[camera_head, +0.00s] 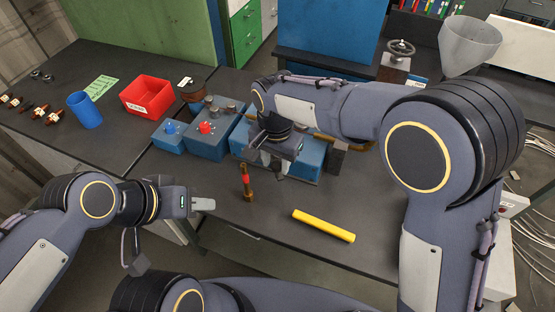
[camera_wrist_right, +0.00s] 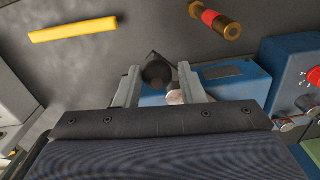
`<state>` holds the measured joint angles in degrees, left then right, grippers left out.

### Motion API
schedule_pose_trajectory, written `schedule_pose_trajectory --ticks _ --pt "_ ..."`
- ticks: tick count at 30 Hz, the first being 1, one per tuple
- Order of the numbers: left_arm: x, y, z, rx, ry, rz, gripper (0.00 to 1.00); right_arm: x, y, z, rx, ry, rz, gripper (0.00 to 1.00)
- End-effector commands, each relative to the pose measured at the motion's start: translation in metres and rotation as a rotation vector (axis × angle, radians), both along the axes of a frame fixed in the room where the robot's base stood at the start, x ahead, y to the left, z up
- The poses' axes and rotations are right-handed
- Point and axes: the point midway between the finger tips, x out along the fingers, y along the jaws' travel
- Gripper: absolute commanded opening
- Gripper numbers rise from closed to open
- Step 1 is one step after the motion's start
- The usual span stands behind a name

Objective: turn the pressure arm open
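A blue machine (camera_head: 308,160) stands on the dark bench under my right forearm. I cannot clearly single out its pressure arm. My right gripper (camera_head: 274,168) points down at the machine's near side. In the right wrist view my right gripper (camera_wrist_right: 158,80) has its two fingers apart. A dark rounded block (camera_wrist_right: 157,70) and a small metal knob (camera_wrist_right: 175,97) show between or just beyond them; contact cannot be told. My left gripper (camera_head: 203,204) hangs at the bench's left front, away from the machine; its finger gap is not clear.
A copper piece with a red band (camera_head: 246,181) stands near the machine, and a yellow bar (camera_head: 323,225) lies in front. Blue boxes with a blue knob (camera_head: 169,127) and a red knob (camera_head: 206,127) stand to the left. A red bin (camera_head: 148,95) and blue cup (camera_head: 85,110) are further left.

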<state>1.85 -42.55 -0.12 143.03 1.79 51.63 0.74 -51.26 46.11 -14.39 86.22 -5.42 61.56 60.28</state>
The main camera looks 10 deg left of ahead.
Motion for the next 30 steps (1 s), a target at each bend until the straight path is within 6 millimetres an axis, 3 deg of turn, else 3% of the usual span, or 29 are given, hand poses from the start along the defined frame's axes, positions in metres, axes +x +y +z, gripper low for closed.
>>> schedule_pose_trajectory --ticks 3,13,24,30 --pt "0.000 0.000 0.000 0.000 0.000 0.000 0.36 0.000 0.000 0.000 -0.001 0.000 0.001 0.49" --pt "0.000 0.000 0.000 0.000 0.000 0.000 0.36 0.000 -0.001 0.004 -0.002 0.000 0.001 0.49" --pt "0.000 0.000 -0.003 0.000 0.000 0.000 0.36 0.001 0.000 0.063 0.000 -0.002 0.001 0.49" --pt "0.000 0.000 -0.004 0.000 0.000 0.000 0.36 0.000 -0.001 0.077 -0.002 0.001 0.001 0.49"
